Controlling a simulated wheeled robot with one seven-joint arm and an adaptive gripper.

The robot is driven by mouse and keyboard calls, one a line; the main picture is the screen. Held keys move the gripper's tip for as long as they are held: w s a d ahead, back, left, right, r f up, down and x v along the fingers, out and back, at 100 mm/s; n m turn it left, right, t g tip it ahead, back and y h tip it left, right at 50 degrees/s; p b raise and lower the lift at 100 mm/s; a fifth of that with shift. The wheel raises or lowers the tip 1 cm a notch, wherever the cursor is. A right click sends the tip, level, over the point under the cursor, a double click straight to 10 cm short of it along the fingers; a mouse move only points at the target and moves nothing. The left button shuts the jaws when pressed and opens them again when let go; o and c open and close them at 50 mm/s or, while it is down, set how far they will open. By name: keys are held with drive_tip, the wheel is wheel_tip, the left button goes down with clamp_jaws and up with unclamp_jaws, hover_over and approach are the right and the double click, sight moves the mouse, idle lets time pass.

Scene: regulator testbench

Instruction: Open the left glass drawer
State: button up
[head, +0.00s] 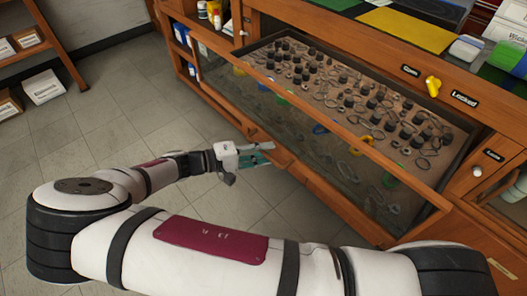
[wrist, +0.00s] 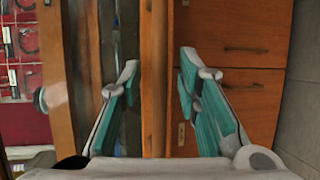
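The glass drawer (head: 345,140) is a wood-framed glazed case in the cabinet front, with black knobs and rings on a brown board behind its glass. In the head view my gripper (head: 262,156) is at the lower wooden rail near the drawer's left part. In the wrist view my gripper (wrist: 158,75) is open, with its teal fingers on either side of a wooden rail (wrist: 154,110). There are gaps between the rail and both fingers. A yellow latch (head: 433,87) sits between labels reading "Open" and "Locked"; I cannot tell which it points to.
Colored sheets, including a yellow one (head: 405,30), and boxes lie on the cabinet top. Another glazed section (head: 515,195) is at the right edge. A wooden shelf with boxes (head: 42,87) stands at the left. The tiled floor (head: 120,110) between is clear.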

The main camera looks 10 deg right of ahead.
drive_tip(key=v, duration=1.2)
idle(0.5)
